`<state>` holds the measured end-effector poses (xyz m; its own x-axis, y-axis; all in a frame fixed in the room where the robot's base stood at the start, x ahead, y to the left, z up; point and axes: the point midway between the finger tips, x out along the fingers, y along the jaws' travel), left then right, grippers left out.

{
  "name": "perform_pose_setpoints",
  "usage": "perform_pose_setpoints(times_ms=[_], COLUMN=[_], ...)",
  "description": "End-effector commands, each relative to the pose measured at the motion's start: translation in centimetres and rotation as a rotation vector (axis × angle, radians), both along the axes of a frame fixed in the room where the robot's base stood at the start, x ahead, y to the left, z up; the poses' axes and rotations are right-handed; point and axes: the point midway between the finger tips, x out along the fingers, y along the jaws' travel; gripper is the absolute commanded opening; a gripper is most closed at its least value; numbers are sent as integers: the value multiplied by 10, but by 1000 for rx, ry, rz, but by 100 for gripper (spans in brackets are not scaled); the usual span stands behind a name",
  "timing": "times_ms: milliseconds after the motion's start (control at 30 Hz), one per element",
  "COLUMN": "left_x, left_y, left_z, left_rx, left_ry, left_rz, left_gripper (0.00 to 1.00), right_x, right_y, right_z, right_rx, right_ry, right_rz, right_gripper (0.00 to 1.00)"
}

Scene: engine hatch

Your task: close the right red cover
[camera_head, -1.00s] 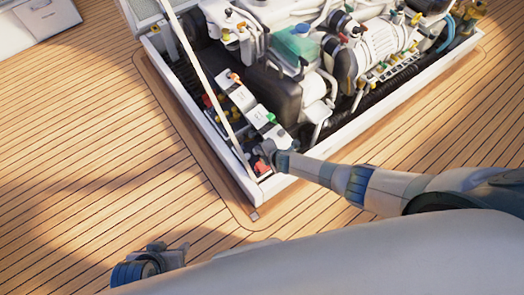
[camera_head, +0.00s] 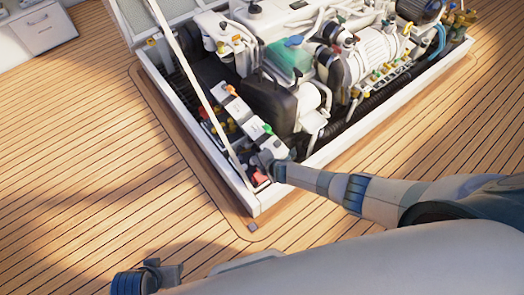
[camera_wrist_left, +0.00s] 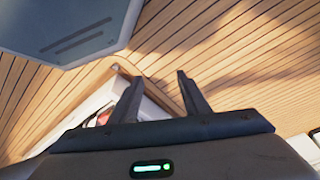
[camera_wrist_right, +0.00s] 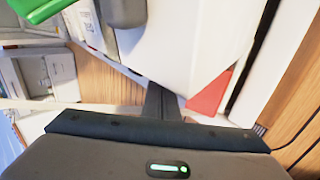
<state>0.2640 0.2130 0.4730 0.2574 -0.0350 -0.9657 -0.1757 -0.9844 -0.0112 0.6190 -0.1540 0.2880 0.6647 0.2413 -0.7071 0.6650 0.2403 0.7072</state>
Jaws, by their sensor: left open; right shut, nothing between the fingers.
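A red cover (camera_head: 259,177) is at the near corner of the engine box, at the end of a row of white switch units (camera_head: 252,128). My right gripper (camera_head: 268,158) is shut and empty, reaching into the box just above and beside this red part. The right wrist view shows the shut fingers (camera_wrist_right: 162,101) low against a white housing (camera_wrist_right: 185,45), with a red piece (camera_wrist_right: 209,95) just to their right. I cannot tell whether they touch or how far the cover is swung. My left gripper (camera_head: 168,274) is open and empty over the deck, outside the box.
A green handle (camera_wrist_right: 45,8) shows in the right wrist view. A thin white strut (camera_head: 190,70) rises beside the switch row. The engine (camera_head: 300,55) fills the box behind it. The white box rim (camera_head: 240,190) borders the corner. The wooden deck (camera_head: 100,160) at left is clear.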

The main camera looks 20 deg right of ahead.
Motion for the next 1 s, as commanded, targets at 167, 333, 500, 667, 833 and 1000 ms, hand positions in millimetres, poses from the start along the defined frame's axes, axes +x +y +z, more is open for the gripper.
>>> perform_pose_setpoints(times_ms=[167, 333, 500, 667, 833, 1000], left_x=[4, 7, 6, 5, 1, -7], left_y=[1, 1, 2, 3, 5, 8], left_z=[-23, -48, -73, -95, -118, -140], left_rx=[4, 4, 3, 2, 3, 3], left_ry=[15, 21, 25, 27, 31, 35], left_rz=[0, -1, -1, -1, 0, 1], left_gripper=[42, 42, 42, 42, 42, 42], right_x=[-1, -2, -3, -5, -8, -12], right_y=[-4, -7, -10, -13, -15, -16], right_z=[13, 21, 30, 38, 51, 64], right_rx=[-1, -1, 0, -1, 0, -1], right_ry=[0, 0, 0, 0, -1, 0], right_rz=[-1, -2, -3, -4, -4, -4], right_gripper=[0, 0, 0, 0, 0, 0])
